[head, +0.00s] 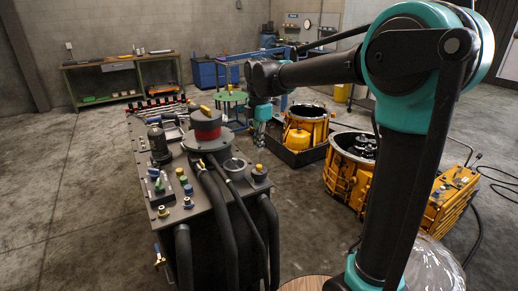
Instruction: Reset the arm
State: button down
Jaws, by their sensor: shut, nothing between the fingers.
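My arm rises at the right of the head view and reaches left across the middle of the picture. My gripper (262,128) hangs at the arm's far end, pointing down, past the right edge of the dark machine bench. It is small in the picture and seems apart from everything around it. Its fingers are shut and hold nothing.
A dark machine bench (222,215) with hoses and fittings stands left of my gripper. Yellow transmission housings (308,118) (350,165) stand to its right, one in a black tray (292,157). A shelf bench (122,65) is at the back wall. The left floor is clear.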

jog(key=s+d+f+m+t, duration=0.2)
jog(key=s+d+f+m, duration=0.7)
jog(key=d+m, duration=0.3)
jog(key=s+d+f+m+t, duration=0.2)
jog(key=s+d+f+m, duration=0.8)
jog(key=d+m, duration=0.1)
jog(key=shift+s+d+f+m, duration=0.15)
jog(key=shift+d+m, duration=0.2)
jog(key=shift+m, duration=0.55)
jog(key=c, duration=2.2)
grip_release()
